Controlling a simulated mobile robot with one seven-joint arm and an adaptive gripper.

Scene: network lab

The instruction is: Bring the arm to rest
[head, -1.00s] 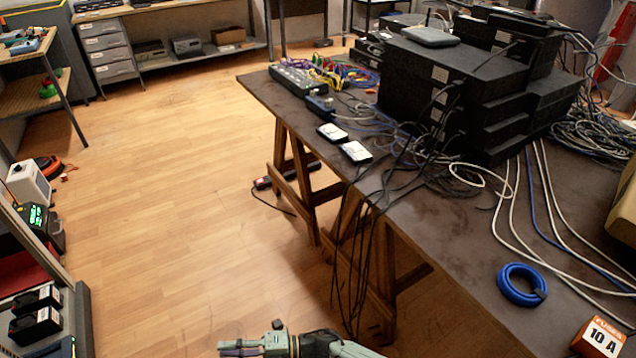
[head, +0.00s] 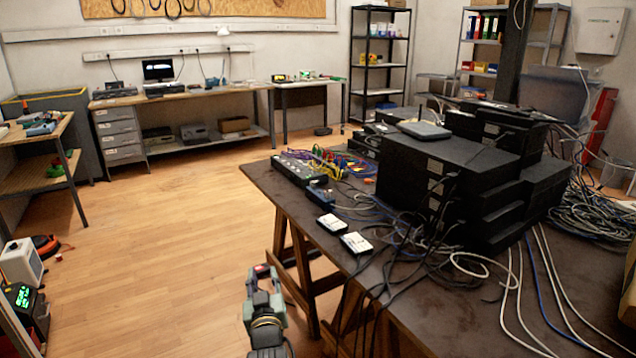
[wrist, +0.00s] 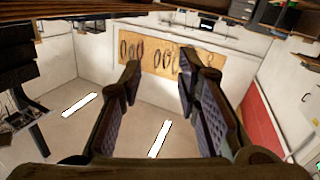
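My gripper (head: 263,272) is at the lower middle of the head view, over the floor to the left of the dark table (head: 460,325). It points away from me. In the wrist view my gripper (wrist: 160,75) has its two dark fingers apart with nothing between them. Past the fingers the room appears upside down, with the far wall and a brown pegboard (wrist: 150,58). No held object shows.
The table carries stacked black network boxes (head: 450,165), two small white-topped devices (head: 356,243) and many cables; some hang off its near edge. A workbench (head: 185,98) stands at the back wall. The wooden floor (head: 160,240) left of the table is clear.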

